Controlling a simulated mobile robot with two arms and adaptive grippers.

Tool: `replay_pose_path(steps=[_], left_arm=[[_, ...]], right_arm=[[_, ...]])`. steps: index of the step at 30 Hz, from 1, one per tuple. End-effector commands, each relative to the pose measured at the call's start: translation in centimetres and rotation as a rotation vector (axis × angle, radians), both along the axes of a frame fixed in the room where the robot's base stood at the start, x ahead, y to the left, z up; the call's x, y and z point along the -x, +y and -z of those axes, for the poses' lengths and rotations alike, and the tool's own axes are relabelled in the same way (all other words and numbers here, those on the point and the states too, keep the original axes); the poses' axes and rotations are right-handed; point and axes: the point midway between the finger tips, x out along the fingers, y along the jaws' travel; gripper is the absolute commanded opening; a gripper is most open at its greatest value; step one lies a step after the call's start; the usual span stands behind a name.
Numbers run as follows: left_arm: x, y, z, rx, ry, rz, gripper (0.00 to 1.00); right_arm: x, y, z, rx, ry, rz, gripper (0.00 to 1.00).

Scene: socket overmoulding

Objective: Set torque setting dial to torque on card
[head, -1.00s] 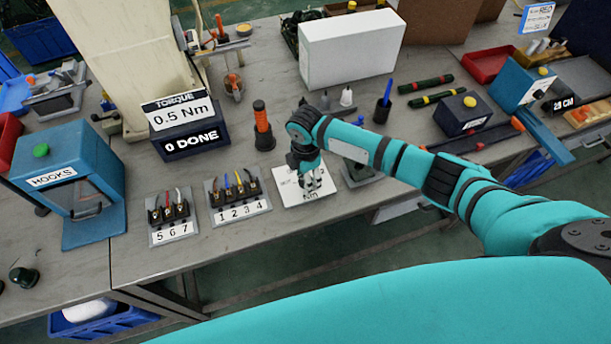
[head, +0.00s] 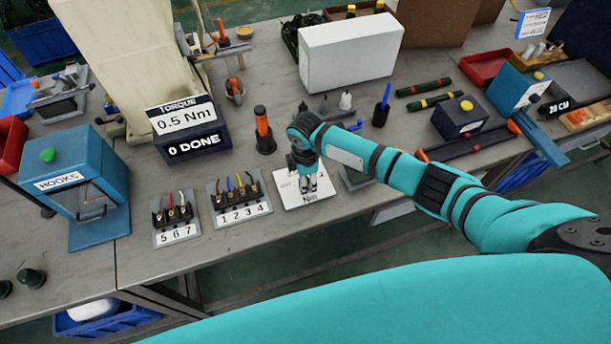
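A white card (head: 290,198) marked "Nm" lies near the front edge of the table. My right gripper (head: 309,191) points down over it and hides much of its print, including any number. Its fingers look close together, but I cannot tell whether they are open or shut, or whether they touch the card. A dark box (head: 194,147) carries a display reading "TORQUE 0.5 Nm" and "0 DONE". I cannot make out a torque setting dial. A dark flat device (head: 354,180) right of the card is partly hidden by my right arm. My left gripper is not in view.
Left of the card stand two small connector racks, "1 2 3 4" (head: 241,214) and "5 6 7" (head: 177,236), and a blue "HOOKS" box (head: 84,188). Behind it are an orange-handled tool in a holder (head: 264,132) and a white box (head: 350,55).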

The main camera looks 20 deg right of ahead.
Motion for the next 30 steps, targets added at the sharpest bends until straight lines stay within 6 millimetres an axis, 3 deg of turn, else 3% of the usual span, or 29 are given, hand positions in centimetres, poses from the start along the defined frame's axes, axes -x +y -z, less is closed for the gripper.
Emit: replay_pose_path(steps=[3, 15, 30], left_arm=[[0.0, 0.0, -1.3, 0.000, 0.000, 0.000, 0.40], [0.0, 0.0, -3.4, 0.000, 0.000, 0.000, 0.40], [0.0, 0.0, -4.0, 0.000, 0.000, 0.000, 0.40]], right_arm=[[0.1, 0.1, -0.4, -0.002, 0.002, 0.104, 0.04], [0.0, 0.1, -0.2, -0.002, 0.001, 0.391, 0.04], [0.0, 0.0, -0.1, 0.000, -0.001, 0.509, 0.04]])
